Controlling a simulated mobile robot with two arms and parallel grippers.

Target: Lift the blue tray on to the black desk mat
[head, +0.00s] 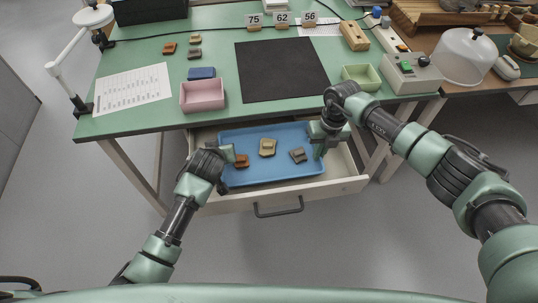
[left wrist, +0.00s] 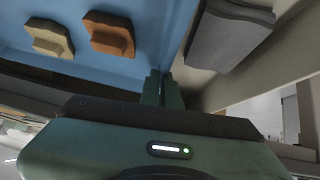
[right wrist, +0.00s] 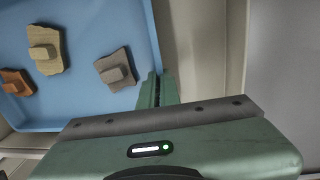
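The blue tray (head: 285,171) lies in the open drawer below the desk top and holds three sherds: orange-brown (head: 241,160), tan (head: 267,147) and grey (head: 298,155). The black desk mat (head: 281,70) lies flat and bare on the green desk. My left gripper (head: 229,155) is at the tray's left rim; in the left wrist view its fingers (left wrist: 163,88) close together over the rim. My right gripper (head: 318,148) is at the right rim; in the right wrist view its fingers (right wrist: 158,90) pinch the rim. The fingertips' far ends are partly hidden.
A pink box (head: 202,96) and a blue block (head: 201,73) stand left of the mat. A green box (head: 362,77) and a grey control box (head: 410,73) stand right. Numbered cards (head: 282,20) line the back. A dark grey slab (left wrist: 228,35) lies beside the tray.

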